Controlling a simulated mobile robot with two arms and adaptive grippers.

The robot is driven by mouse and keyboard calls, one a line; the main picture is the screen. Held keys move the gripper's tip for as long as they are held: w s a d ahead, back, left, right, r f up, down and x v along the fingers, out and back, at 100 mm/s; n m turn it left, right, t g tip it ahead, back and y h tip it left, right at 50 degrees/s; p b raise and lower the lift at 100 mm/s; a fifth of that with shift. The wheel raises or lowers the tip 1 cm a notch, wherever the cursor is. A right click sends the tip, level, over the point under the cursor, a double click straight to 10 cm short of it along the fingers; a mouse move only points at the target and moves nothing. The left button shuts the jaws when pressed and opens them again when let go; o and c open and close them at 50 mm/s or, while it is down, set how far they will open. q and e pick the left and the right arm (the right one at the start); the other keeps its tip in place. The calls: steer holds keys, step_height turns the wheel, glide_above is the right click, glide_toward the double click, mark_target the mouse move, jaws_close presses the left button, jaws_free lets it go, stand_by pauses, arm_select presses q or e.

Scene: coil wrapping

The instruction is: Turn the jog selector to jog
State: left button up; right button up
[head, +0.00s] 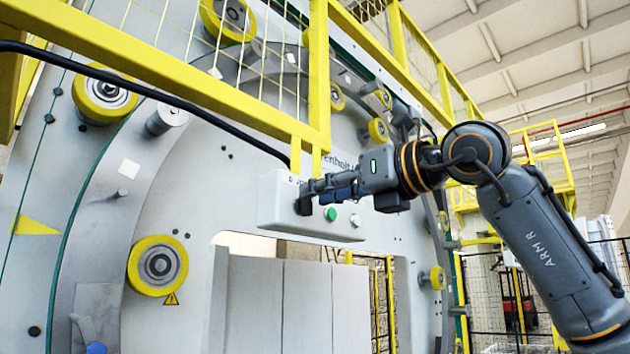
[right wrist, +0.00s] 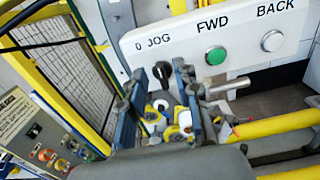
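The jog selector (right wrist: 162,70) is a small black knob under the "0 JOG" lettering in the right wrist view. Which mark it points to is not clear. It sits on a pale control box (right wrist: 241,50), which hangs below the yellow railing in the head view (head: 279,215). My right gripper (right wrist: 160,82) is at the selector, its blue fingers apart on either side of the knob. I cannot tell whether they touch it. In the head view the right gripper (head: 303,196) covers the box's left end and hides the selector. My left gripper is not in view.
A green button (right wrist: 215,56) under FWD and a pale button (right wrist: 272,41) under BACK sit right of the selector. The yellow railing (head: 319,80) and a black cable (head: 150,92) run close above the box. Yellow rollers (head: 157,265) line the big ring.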

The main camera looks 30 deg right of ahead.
steer(key=shift+x, duration=1.05)
jaws_close()
